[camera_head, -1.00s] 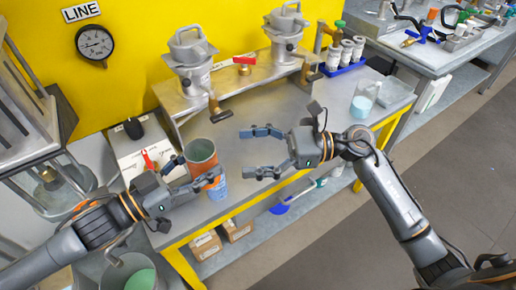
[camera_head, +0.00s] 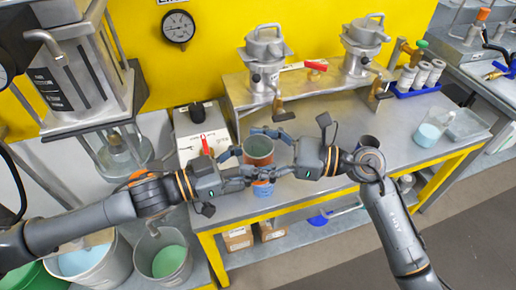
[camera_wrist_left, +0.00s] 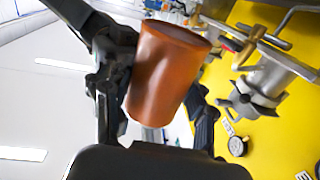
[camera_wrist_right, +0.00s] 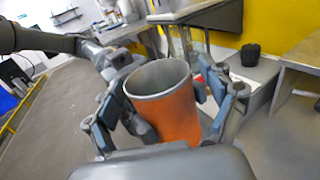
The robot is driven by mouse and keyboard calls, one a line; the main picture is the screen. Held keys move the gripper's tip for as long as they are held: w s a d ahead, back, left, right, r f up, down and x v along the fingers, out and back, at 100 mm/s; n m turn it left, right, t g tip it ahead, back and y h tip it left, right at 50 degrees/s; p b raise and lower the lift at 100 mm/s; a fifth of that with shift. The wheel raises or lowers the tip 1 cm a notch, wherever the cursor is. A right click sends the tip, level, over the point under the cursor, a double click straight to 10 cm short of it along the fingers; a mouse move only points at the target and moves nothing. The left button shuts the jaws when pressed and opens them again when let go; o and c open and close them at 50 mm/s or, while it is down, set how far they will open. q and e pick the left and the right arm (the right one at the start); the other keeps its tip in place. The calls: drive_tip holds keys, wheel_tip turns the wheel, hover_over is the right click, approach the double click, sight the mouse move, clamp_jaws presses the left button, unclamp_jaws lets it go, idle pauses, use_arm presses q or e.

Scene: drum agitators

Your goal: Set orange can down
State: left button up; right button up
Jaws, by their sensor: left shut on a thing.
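The orange can (camera_head: 259,152) is an open-topped cylinder held over the bench. My left gripper (camera_head: 254,164) is shut on it, with fingers on either side in the left wrist view, where the can (camera_wrist_left: 165,75) looks tilted. My right gripper (camera_head: 250,153) reaches in from the right. Its fingers are spread around the same can, which fills the space between them in the right wrist view (camera_wrist_right: 170,112). Whether its pads touch the can is unclear. The can's lower part is partly hidden by fingers. A small blue and orange patch (camera_head: 263,188) shows below them.
The steel bench (camera_head: 335,140) has bare room to the right of the grippers. A raised shelf (camera_head: 310,88) with two metal vessels stands behind. A white box (camera_head: 203,135) is at the left. A blue rack of white jars (camera_head: 420,85) and a beaker (camera_head: 430,130) are at the right.

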drive_tip(key=c, duration=1.1)
use_arm(q)
drive_tip(key=o, duration=1.3)
use_arm(e)
drive_tip(key=shift+c, duration=1.3)
use_arm(q)
drive_tip(key=shift+a, duration=0.1)
